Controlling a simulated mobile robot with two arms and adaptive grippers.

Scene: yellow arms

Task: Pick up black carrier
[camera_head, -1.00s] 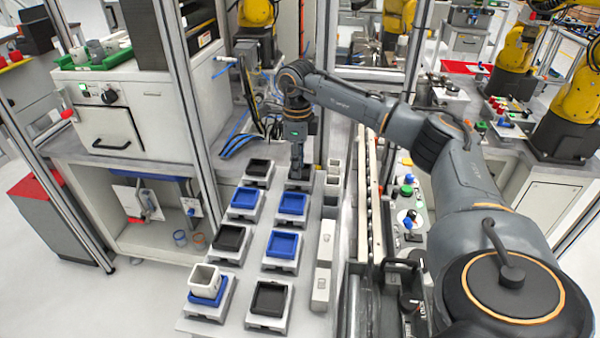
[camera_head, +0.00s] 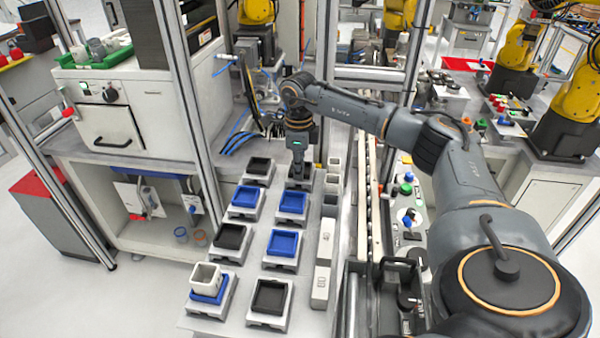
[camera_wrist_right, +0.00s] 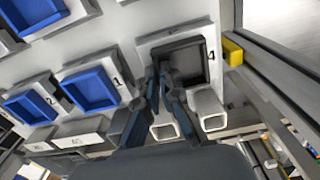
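A black carrier (camera_wrist_right: 187,62) sits in a light holder at the far end of the right row. In the right wrist view it is a square tray with raised walls. My right gripper (camera_wrist_right: 159,72) points down at its left wall, with the two fingertips a small distance apart there. Whether they touch the wall is unclear. In the head view my right gripper (camera_head: 298,182) hides most of this carrier. Other black carriers (camera_head: 258,167), (camera_head: 231,238) and (camera_head: 269,297) sit in holders. My left gripper is not in view.
Blue carriers (camera_head: 291,203), (camera_head: 282,244) and (camera_head: 245,197) stand in nearby holders. A white box (camera_head: 205,277) stands on another blue carrier at the front left. White open boxes (camera_wrist_right: 209,108) lie close beside the gripper. A metal frame post (camera_head: 308,70) rises behind it.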

